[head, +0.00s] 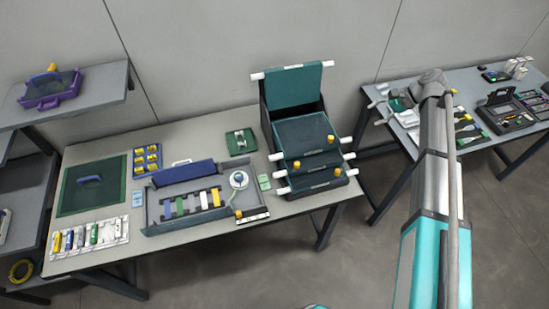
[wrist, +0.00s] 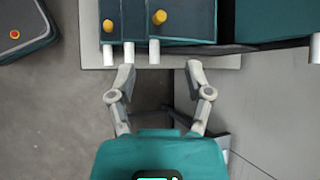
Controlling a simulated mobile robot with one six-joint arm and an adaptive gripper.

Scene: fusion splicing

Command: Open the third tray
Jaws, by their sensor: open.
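A stack of dark green trays (head: 303,131) stands at the right end of the main table. One tray (head: 295,87) is tilted up nearly upright at its back. Several others lie stepped below it, with white side tabs and yellow knobs. I cannot read the labels to tell which is the third. My gripper (head: 378,112) is right of the stack. In the wrist view my gripper (wrist: 160,76) is open and empty. A white tab (wrist: 153,52) of the uppermost flat tray lies just ahead of its fingers, apart from them. Two other tabs (wrist: 128,54) are to its left.
The raised tray's tab (wrist: 315,48) shows at the wrist view's right edge. Left of the stack are a grey-blue splice box (head: 205,200), a small green tray (head: 240,142) and a green mat (head: 92,187). A second table (head: 470,85) with tools stands at right.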

